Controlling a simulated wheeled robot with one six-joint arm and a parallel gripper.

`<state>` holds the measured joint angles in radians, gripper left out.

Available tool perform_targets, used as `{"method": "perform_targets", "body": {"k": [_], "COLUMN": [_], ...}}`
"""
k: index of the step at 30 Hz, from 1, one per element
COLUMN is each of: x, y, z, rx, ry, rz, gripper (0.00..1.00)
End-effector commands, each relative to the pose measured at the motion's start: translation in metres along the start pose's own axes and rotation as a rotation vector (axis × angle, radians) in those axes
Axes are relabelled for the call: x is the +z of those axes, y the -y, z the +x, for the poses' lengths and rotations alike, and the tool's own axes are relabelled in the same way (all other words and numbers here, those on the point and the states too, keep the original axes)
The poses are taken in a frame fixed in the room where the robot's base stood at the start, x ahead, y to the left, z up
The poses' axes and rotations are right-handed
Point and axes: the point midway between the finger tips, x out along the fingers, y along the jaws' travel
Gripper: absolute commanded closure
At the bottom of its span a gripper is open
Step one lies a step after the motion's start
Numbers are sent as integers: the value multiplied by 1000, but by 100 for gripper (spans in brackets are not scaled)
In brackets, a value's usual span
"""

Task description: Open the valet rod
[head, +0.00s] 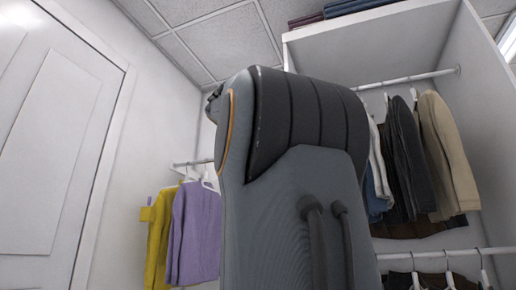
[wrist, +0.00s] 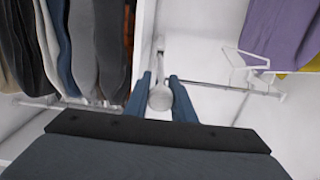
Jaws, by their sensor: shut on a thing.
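The valet rod (wrist: 160,98) shows in the wrist view as a pale, rounded end between my fingers, with a thin grey part behind it. My gripper (wrist: 164,94) has two blue fingers, one on each side of this end, and is shut on it. How far the rod is drawn out cannot be told, as I see it nearly end-on. In the head view my own arm fills the middle and hides the gripper and the held rod.
A wall rail (head: 190,163) at left holds a purple garment (head: 195,232) and a yellow one (head: 158,238). An open closet at right holds jackets (head: 447,150) on an upper rail (head: 405,80). A white door (head: 55,140) stands far left.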

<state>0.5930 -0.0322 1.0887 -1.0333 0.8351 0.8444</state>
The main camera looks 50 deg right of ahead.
Motion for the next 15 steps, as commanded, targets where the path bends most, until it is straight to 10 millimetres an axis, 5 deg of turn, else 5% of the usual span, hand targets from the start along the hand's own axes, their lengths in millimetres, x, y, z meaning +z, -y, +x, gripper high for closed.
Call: {"method": "perform_targets", "body": {"k": [1, 2, 4, 15], "x": [-1, -1, -1, 0], "y": [0, 0, 0, 1], "z": [0, 0, 0, -4], "rx": [-1, -1, -1, -2], "ry": [-1, -1, -1, -1], "rz": [1, 1, 1, 1], "gripper": [100, 74, 62, 60]}}
